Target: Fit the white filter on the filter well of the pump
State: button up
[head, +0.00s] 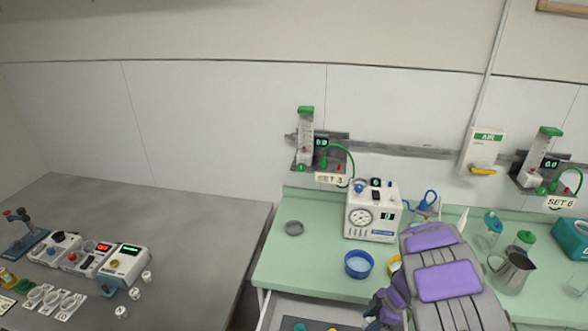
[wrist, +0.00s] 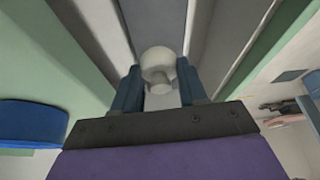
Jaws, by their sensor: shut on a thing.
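The pump (head: 372,218) is a white box with a round gauge, a green display and a blue knob on top. It stands upright on the green counter, left of my arm. Its filter well cannot be told apart at this size. My gripper (wrist: 160,88) is shut on the white filter (wrist: 158,64), a small rounded white piece held between the two dark blue fingers. In the head view my gripper (head: 378,318) is low at the counter's front edge, in front of the pump and apart from it. The filter is hidden there.
A blue ring-shaped dish (head: 358,265) stands between my gripper and the pump. A yellow one is partly hidden by my arm. An open drawer (head: 290,312) juts out below the counter (head: 290,262). A steel jug (head: 513,272) stands right. A grey table (head: 150,220) with devices lies left.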

jog(key=w+a+r+m+t+h, duration=0.2)
jog(key=a+r+m, duration=0.5)
jog(key=r+m, duration=0.1)
jog(key=w+a+r+m+t+h, duration=0.1)
jog(key=w+a+r+m+h, duration=0.1)
jog(key=a+r+m, duration=0.5)
jog(key=shift+a+r+m+t+b, duration=0.15)
jog(key=shift+r+m+t+b, duration=0.3)
jog(key=shift+r, duration=1.3)
